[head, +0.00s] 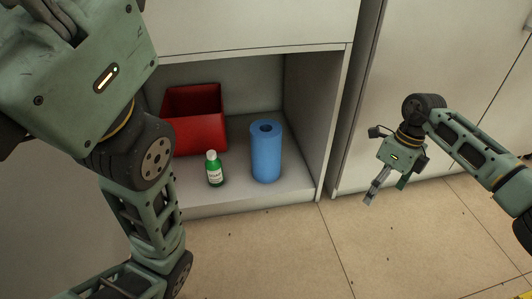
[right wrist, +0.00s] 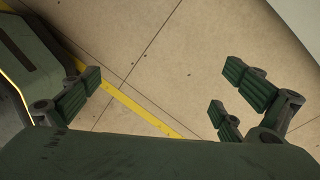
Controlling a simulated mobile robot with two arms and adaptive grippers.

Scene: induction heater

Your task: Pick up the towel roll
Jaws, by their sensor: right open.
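The towel roll (head: 266,154) is a blue upright cylinder with a hole in its top. It stands on the floor of an open cabinet compartment in the head view. My right gripper (head: 386,190) is to the right of the compartment, apart from the roll, pointing down over the floor. It is open and empty; the right wrist view shows its green finger pads (right wrist: 165,95) wide apart with only floor between. My left gripper (head: 58,18) is at the top left of the head view, close to the camera. Its fingers are mostly cut off by the frame edge.
A red bin (head: 195,117) stands behind and left of the roll. A green bottle with a white cap (head: 214,170) stands just left of the roll. The cabinet's side wall (head: 335,125) is right of the roll. The tiled floor in front is clear.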

